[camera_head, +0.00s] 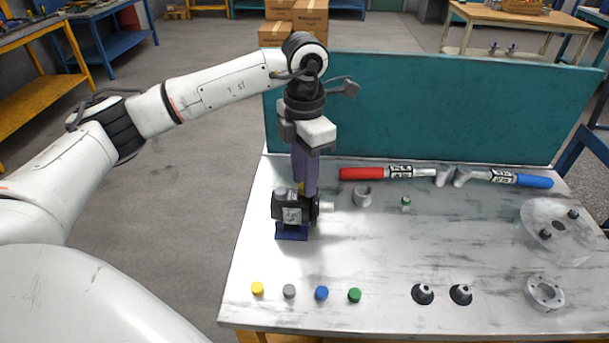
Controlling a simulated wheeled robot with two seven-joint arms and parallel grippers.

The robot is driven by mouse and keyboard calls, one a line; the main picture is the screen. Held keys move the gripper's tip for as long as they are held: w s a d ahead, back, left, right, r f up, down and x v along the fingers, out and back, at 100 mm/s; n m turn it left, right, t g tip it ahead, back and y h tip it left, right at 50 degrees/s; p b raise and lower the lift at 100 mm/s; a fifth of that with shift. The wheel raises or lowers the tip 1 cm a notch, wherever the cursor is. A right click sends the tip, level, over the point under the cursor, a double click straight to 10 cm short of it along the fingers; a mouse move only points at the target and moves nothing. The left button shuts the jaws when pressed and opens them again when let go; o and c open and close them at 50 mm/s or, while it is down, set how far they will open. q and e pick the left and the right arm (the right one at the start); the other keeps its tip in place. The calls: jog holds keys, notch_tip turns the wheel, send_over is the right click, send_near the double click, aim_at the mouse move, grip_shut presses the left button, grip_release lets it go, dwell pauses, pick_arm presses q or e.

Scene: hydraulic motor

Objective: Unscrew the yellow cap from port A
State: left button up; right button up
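The dark hydraulic motor (288,210) stands on a blue base (292,232) at the left of the table. A small bit of yellow (301,188), apparently the yellow cap on a port, shows on top of the motor. My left gripper (305,190) points straight down over the motor, its purple fingertips right at this yellow bit and hiding most of it. I cannot tell whether the fingers touch or grip it. The port letter cannot be read. My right gripper is not in view.
Loose yellow (257,288), grey (289,291), blue (321,293) and green (354,295) caps lie along the front edge. Red-handled (360,173) and blue-handled (533,181) tools lie before the teal panel (440,110). A clear disc (540,215) lies right.

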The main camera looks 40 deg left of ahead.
pick_arm(q)
jog(key=m, duration=0.5)
jog(key=shift+b, duration=0.35)
jog(key=m, duration=0.3)
jog(key=shift+m, duration=0.3)
grip_shut()
jog(key=n, duration=0.4)
jog(key=shift+r+p, duration=0.1)
jog(key=shift+p, duration=0.3)
jog(key=shift+n, duration=0.9)
